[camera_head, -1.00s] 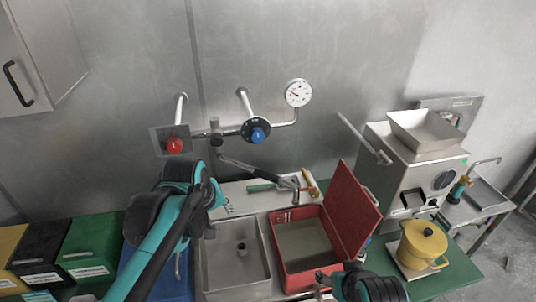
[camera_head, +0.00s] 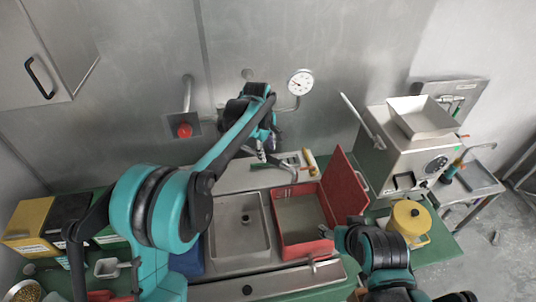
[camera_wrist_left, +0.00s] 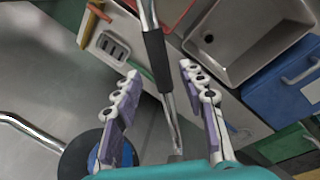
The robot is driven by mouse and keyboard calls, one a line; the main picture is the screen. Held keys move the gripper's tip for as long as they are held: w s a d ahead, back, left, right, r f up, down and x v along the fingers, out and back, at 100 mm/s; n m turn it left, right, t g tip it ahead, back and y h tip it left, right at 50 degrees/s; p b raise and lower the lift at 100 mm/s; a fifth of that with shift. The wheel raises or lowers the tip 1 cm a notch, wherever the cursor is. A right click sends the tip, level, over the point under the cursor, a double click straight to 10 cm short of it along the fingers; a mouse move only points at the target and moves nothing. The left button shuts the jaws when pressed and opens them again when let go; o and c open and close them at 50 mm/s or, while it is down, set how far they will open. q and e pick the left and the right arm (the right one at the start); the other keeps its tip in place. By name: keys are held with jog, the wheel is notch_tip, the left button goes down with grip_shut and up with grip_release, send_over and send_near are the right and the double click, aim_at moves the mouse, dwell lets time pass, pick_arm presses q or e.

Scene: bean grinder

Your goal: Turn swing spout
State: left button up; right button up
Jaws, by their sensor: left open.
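The swing spout (camera_wrist_left: 157,62) is a metal tube with a black sleeve, running down the middle of the left wrist view. In the head view, my arm and gripper hide most of it. My left gripper (camera_wrist_left: 159,70) is open, with one finger on each side of the spout; I cannot tell whether either finger touches it. In the head view the left gripper (camera_head: 262,152) is at the wall pipes, above the counter. My right gripper (camera_head: 328,232) is by the red box's front right corner; its jaw opening is unclear.
A grey sink (camera_head: 238,225) and an open red box (camera_head: 302,240) lie below the spout. A red knob (camera_head: 184,130) and gauge (camera_head: 300,82) are on the wall. A blue knob (camera_wrist_left: 93,160) is close to the left gripper. The grinder (camera_head: 405,150) stands right.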

aim_at(268, 157)
pick_arm(q)
jog(key=shift+w+d+f, duration=0.1)
jog(key=shift+w+f, duration=0.05)
jog(key=shift+f, duration=0.7)
jog(key=shift+w+d+f, duration=0.1)
jog(key=shift+w+f, duration=0.05)
jog(key=shift+f, duration=0.7)
grip_shut()
jog(key=shift+s, duration=0.1)
jog(key=s+a+m+b, duration=0.1)
jog(key=s+a+m, duration=0.3)
jog(key=a, duration=0.2)
jog(key=s+a+m+g+h+b, duration=0.1)
jog(key=s+a+m, duration=0.3)
jog(key=a, duration=0.3)
jog(key=shift+s+m+b, duration=0.25)
jog(key=shift+m+b, duration=0.05)
jog(key=shift+m, duration=0.5)
